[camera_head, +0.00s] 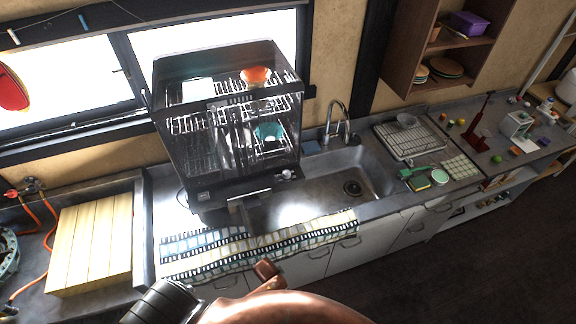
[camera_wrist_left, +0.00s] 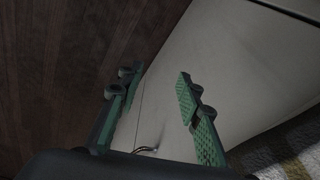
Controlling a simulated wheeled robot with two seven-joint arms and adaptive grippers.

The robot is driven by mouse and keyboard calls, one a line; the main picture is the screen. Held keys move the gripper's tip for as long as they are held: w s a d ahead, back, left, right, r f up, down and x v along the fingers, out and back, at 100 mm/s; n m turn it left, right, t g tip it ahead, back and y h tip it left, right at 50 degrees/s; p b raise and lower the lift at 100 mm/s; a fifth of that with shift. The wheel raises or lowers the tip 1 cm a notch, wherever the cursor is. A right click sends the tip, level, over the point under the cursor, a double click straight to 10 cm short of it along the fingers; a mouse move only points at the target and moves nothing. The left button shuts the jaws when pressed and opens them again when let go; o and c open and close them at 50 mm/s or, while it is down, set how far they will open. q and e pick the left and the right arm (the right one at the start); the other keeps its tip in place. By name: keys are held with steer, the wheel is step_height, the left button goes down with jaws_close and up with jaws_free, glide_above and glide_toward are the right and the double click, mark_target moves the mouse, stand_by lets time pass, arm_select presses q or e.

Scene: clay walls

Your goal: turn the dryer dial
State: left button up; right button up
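The dish dryer (camera_head: 228,130), a dark, see-through cabinet with wire racks, stands on the counter left of the sink. A small pale knob, seemingly the dial (camera_head: 286,175), sits low on its front at the right; its setting is too small to read. My left gripper (camera_wrist_left: 158,80) shows in the left wrist view with its two green-padded fingers apart and nothing between them. It faces a pale cabinet front, and the dryer is not in that view. In the head view, copper and black parts of my arm cover the bottom middle. My right gripper is not in view.
An orange bowl (camera_head: 256,75) and a teal bowl (camera_head: 268,131) are in the dryer racks. A patterned cloth (camera_head: 255,241) lies along the counter's front edge. The sink (camera_head: 345,184) and faucet (camera_head: 338,122) are to the right. A slatted wooden board (camera_head: 92,245) is at left.

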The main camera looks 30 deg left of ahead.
arm_select(q)
steer(key=w+d+r+m+p, duration=0.1)
steer(key=w+d+r+m, duration=0.2)
steer(key=r, duration=0.5)
steer(key=w+d+r+m+p, duration=0.1)
steer(key=w+d+r+p, duration=0.15)
steer(key=w+r, duration=0.4)
steer(key=m+g+y+p, duration=0.1)
steer(key=m+y+p, duration=0.2)
steer(key=m+y, duration=0.7)
glide_toward(287, 173)
steer(key=a, duration=0.1)
steer(key=p+x, duration=0.1)
steer(key=x, duration=0.6)
steer(key=shift+w+f+p, duration=0.15)
steer(key=shift+f+p, duration=0.1)
steer(key=shift+p, duration=0.15)
steer(key=shift+a+f, duration=0.25)
steer(key=shift+f, duration=0.05)
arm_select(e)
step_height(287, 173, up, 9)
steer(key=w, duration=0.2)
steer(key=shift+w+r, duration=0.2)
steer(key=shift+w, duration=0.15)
arm_select(q)
steer(key=shift+c, duration=0.3)
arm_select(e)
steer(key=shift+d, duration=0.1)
arm_select(q)
steer(key=c, duration=0.8)
